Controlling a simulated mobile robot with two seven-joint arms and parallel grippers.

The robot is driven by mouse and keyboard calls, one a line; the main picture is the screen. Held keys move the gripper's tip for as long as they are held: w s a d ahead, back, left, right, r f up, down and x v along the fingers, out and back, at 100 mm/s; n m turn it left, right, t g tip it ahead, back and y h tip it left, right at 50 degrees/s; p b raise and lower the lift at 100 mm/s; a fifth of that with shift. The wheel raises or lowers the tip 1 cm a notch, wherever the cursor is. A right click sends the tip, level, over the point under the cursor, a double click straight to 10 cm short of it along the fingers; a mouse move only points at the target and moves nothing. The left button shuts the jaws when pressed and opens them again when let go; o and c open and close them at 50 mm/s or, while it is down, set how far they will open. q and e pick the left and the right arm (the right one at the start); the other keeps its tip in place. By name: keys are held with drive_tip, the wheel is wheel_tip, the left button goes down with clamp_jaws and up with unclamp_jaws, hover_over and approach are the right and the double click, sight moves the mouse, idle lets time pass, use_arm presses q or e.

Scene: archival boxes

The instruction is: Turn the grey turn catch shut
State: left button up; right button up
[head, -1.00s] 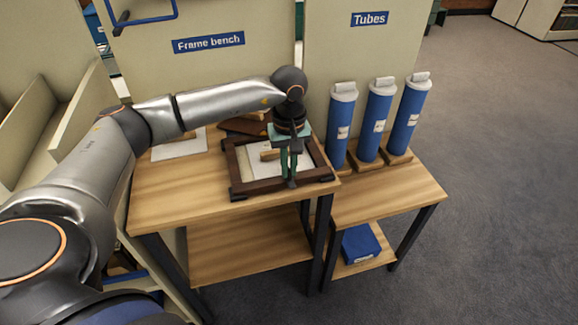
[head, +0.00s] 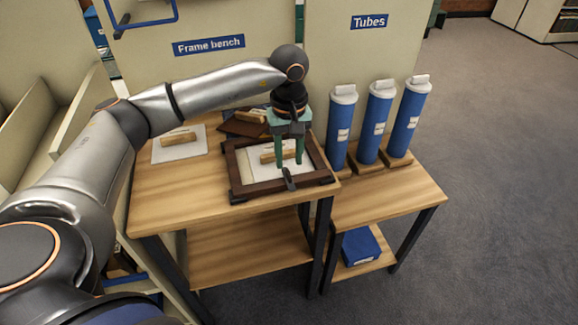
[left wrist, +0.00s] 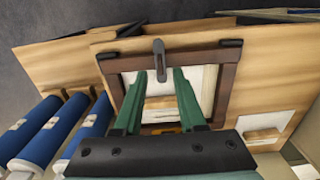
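The grey turn catch (head: 288,180) is a small dark lever on the front bar of a dark wooden frame (head: 240,177) lying on the bench. It lies across that bar, its long side running front to back; the left wrist view shows it too (left wrist: 160,60). My left gripper (head: 289,163) is open and points down just behind and above the catch. In the left wrist view its two green fingers (left wrist: 160,75) stand apart on either side of the catch's inner end, with nothing held. My right gripper is not in view.
Inside the frame lies a pale sheet with a wooden block (head: 268,156). A white board (head: 180,152) with another block lies to the left, brown pieces (head: 240,127) behind. Blue tubes (head: 376,125) stand on the side table at the right. The bench front (head: 190,205) is clear.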

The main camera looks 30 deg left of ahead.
sight(289, 174)
use_arm(q)
wheel_tip(289, 174, up, 8)
drive_tip(key=shift+d, duration=0.1)
idle(0.6)
